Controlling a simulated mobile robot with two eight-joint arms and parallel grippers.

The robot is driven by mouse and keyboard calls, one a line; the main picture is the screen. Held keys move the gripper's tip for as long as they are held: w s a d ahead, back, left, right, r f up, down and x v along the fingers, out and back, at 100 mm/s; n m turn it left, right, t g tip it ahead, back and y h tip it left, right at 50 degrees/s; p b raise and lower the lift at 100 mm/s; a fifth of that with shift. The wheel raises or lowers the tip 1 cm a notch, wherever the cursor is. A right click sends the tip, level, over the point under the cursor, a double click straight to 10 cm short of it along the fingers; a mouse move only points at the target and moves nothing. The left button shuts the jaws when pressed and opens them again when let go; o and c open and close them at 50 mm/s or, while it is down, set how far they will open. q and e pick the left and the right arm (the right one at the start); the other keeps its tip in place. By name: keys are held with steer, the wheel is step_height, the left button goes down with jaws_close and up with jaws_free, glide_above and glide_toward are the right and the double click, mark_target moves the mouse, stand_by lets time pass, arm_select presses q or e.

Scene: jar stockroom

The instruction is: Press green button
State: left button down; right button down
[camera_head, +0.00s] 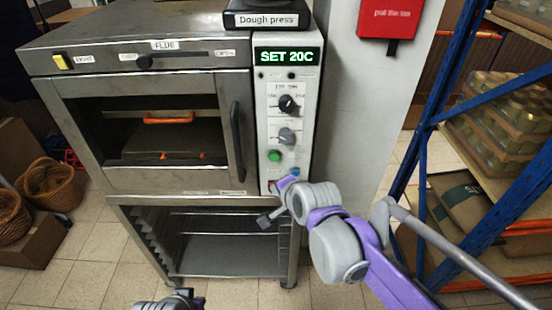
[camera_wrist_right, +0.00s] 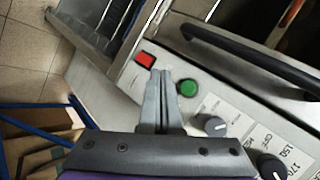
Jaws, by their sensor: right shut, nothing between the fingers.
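In the right wrist view the green button (camera_wrist_right: 187,88) is just right of my fingertips. My right gripper (camera_head: 282,183) is in front of the panel's lower part, below the green button. In the wrist view its two fingers (camera_wrist_right: 160,73) are shut together and empty, pointing at the panel between the red and green buttons. Whether they touch the panel I cannot tell. A grey part of my left arm shows at the bottom edge of the head view; its jaws are not clear.
A red square button (camera_wrist_right: 145,59) is left of the fingertips in the wrist view. The panel's display (camera_head: 287,56) reads SET 20C. The oven's dark door handle (camera_head: 238,130) is left of the panel. A blue rack (camera_head: 425,130) with jars stands at right.

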steer(key=shift+w, duration=0.1)
glide_toward(273, 162)
steer(key=shift+s+f+x, duration=0.15)
steer(key=shift+x, duration=0.7)
steer(key=shift+s+f+x, duration=0.1)
steer(key=shift+s+x, duration=0.05)
steer(key=shift+x, duration=0.75)
steer(key=shift+s+f+x, duration=0.15)
steer(key=shift+x, duration=0.7)
steer(key=shift+w+a, duration=0.15)
steer(key=shift+w, duration=0.05)
steer(key=shift+w, duration=0.25)
steer(key=shift+w, duration=0.45)
stand_by(0.6)
steer(key=shift+s, duration=0.9)
steer(key=shift+s, duration=2.5)
